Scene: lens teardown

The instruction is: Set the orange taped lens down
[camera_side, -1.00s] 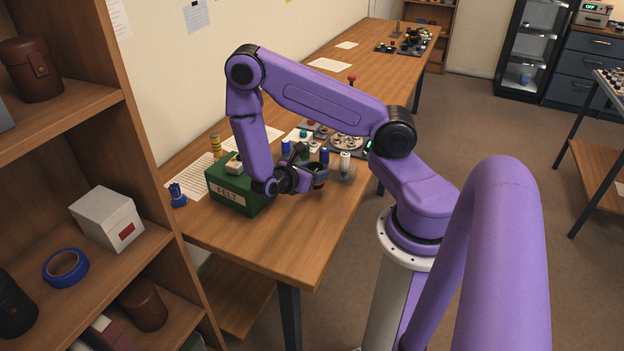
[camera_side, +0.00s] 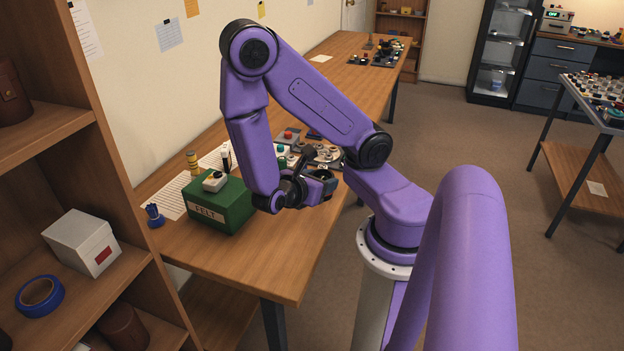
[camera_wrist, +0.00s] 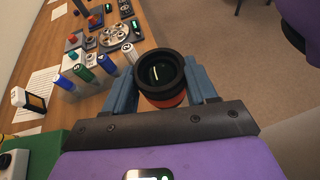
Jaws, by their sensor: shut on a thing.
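The taped lens (camera_wrist: 162,72) is a short black cylinder with a dark glass front and an orange-red band on its lower side. It sits between the two blue-grey fingers of my gripper (camera_wrist: 162,88) in the wrist view. In the side view my gripper (camera_side: 318,186) is shut near the table's right edge, to the right of the green FELT box. The lens is mostly hidden there by my gripper, and its orange band cannot be made out. I cannot tell how high the lens is above the wooden table (camera_side: 255,265).
The green FELT box (camera_side: 222,212) stands left of my gripper with a small pale block on top. A grey tray of round parts (camera_wrist: 114,34) lies beyond. The table's front end is clear.

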